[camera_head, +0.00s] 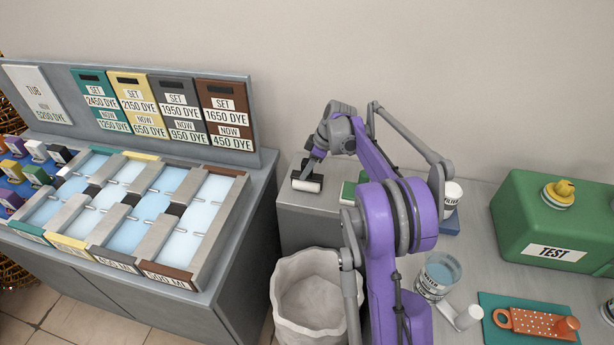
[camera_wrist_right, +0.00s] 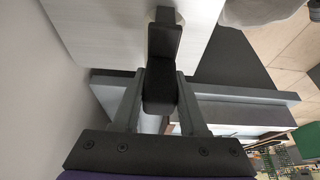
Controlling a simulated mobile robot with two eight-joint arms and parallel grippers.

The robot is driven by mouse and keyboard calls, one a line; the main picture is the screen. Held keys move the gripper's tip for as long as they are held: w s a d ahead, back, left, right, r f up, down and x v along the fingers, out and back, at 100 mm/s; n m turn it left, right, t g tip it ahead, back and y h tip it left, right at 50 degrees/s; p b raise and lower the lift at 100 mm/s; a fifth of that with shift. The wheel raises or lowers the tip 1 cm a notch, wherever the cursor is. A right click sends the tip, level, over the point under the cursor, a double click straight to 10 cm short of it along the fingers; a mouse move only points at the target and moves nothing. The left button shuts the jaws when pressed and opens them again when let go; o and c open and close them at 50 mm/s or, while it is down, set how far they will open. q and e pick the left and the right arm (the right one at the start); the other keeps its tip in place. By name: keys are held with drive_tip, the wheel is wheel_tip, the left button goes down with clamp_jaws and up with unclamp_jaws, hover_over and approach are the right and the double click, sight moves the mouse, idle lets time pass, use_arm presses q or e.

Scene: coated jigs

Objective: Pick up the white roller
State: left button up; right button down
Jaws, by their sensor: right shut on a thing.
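A white roller (camera_head: 307,186) with a dark part behind it is at the left end of the grey counter, near the back wall. My right gripper (camera_head: 312,168) reaches down to it from above. In the right wrist view, a dark block, apparently the roller's handle (camera_wrist_right: 160,85), sits between the two fingers of my right gripper (camera_wrist_right: 160,100). The gripper is shut on it. I cannot tell whether the roller touches the counter. My left gripper is not in view.
A pale bin (camera_head: 285,310) stands below the counter front. Left is a bench with dye baths (camera_head: 128,235) and sign panels.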

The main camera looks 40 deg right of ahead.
wheel_tip(320, 180, up, 10)
drive_tip(key=shift+r+p, duration=0.1)
drive_tip(key=shift+p, duration=0.25)
drive_tip(key=c, duration=1)
unclamp_jaws()
clamp_jaws()
